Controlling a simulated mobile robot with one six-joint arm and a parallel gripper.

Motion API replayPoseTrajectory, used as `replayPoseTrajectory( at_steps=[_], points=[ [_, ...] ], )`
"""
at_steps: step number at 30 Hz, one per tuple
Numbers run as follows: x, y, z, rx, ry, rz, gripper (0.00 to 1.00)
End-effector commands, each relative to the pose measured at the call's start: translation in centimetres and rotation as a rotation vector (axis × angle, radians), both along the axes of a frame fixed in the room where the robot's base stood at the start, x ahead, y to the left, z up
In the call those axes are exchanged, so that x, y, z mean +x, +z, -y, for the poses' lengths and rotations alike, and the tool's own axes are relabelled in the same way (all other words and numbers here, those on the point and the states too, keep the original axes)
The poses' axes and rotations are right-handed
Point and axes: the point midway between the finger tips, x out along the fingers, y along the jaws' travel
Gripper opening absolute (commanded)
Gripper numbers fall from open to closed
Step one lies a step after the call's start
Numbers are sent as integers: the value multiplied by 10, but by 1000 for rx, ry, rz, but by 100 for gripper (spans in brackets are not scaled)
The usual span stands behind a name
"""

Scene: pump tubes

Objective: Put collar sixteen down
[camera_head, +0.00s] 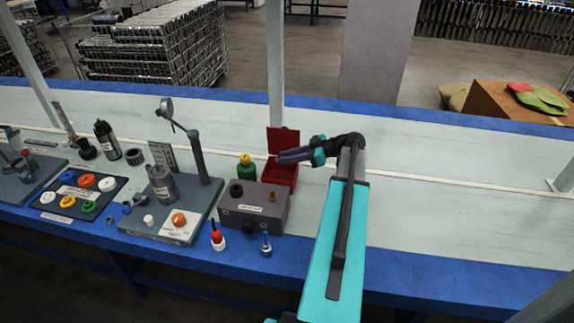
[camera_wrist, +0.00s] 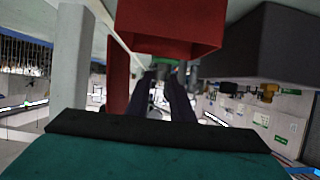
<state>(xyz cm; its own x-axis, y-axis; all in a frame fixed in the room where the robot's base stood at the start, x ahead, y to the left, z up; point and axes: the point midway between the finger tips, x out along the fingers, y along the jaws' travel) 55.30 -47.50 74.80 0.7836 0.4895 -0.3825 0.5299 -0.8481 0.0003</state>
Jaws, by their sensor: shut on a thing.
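My gripper (camera_head: 279,158) reaches in from the right at the open red box (camera_head: 281,175), with its fingertips over or beside the box near the raised lid. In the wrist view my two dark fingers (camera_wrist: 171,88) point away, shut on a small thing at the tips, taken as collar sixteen. The held thing is too small and dark to make out, and no number is readable. The red box also shows at the top of the wrist view (camera_wrist: 165,28), close to the fingers. A black tray (camera_head: 80,182) with several coloured rings lies at the left.
A grey box (camera_head: 262,212) stands just in front of the red box. A green bottle (camera_head: 246,168) with a yellow cap is behind it. A grey stand with a gauge (camera_head: 166,107) is further left. The bench right of my arm (camera_head: 460,225) is clear.

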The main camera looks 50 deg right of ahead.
Motion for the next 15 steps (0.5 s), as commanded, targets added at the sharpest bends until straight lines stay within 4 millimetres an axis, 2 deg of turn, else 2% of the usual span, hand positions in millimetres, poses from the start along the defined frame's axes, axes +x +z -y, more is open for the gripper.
replayPoseTrajectory(
  at_steps=[7,15],
  points=[
    [0,-4,0,0,1,0,0],
    [1,-29,-1,2,2,0,0]
  ],
)
